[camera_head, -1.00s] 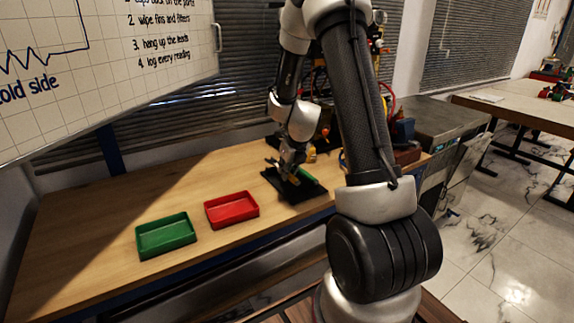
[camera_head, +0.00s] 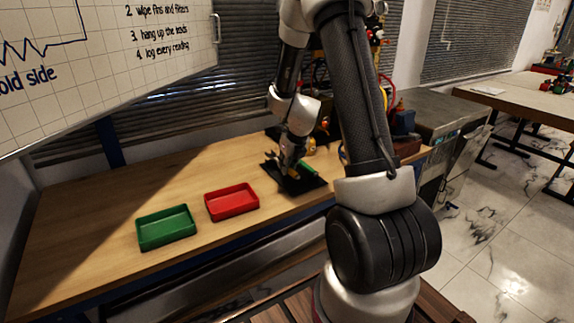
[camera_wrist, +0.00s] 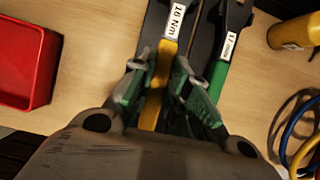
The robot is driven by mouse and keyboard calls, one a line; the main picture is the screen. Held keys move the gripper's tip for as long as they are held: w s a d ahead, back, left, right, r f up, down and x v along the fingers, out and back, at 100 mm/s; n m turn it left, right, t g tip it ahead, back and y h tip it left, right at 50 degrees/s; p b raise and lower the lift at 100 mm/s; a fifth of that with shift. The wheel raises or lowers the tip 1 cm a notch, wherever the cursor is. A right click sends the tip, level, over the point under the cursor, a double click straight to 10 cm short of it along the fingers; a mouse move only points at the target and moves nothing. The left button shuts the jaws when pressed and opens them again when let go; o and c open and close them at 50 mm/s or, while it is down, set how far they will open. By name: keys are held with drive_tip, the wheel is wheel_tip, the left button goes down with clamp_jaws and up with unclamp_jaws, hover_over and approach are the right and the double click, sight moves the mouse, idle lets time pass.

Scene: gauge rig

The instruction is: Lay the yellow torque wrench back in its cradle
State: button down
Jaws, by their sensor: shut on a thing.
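The yellow torque wrench (camera_wrist: 160,75) has a white label reading "16 Nm". My gripper (camera_wrist: 158,78) is shut on its yellow handle, one finger on each side. Beside it, to the right in the wrist view, is a green-handled tool (camera_wrist: 217,78) with a white label. A black cradle (camera_wrist: 202,35) lies beneath and around the two tools. In the head view my gripper (camera_head: 288,170) is over the black cradle (camera_head: 305,187) on the bench. I cannot tell whether the yellow wrench touches the cradle or hangs just above it.
A red tray (camera_head: 232,203) and a green tray (camera_head: 166,228) stand left of the cradle on the wooden bench (camera_head: 100,215). In the wrist view a yellow cylinder (camera_wrist: 292,32) and coiled cables (camera_wrist: 292,130) lie to the right. The bench's left part is clear.

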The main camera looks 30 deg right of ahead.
drive_tip(key=shift+f, duration=0.8)
idle(0.4)
drive_tip(key=c, duration=1.3)
unclamp_jaws()
drive_tip(key=v, duration=1.2)
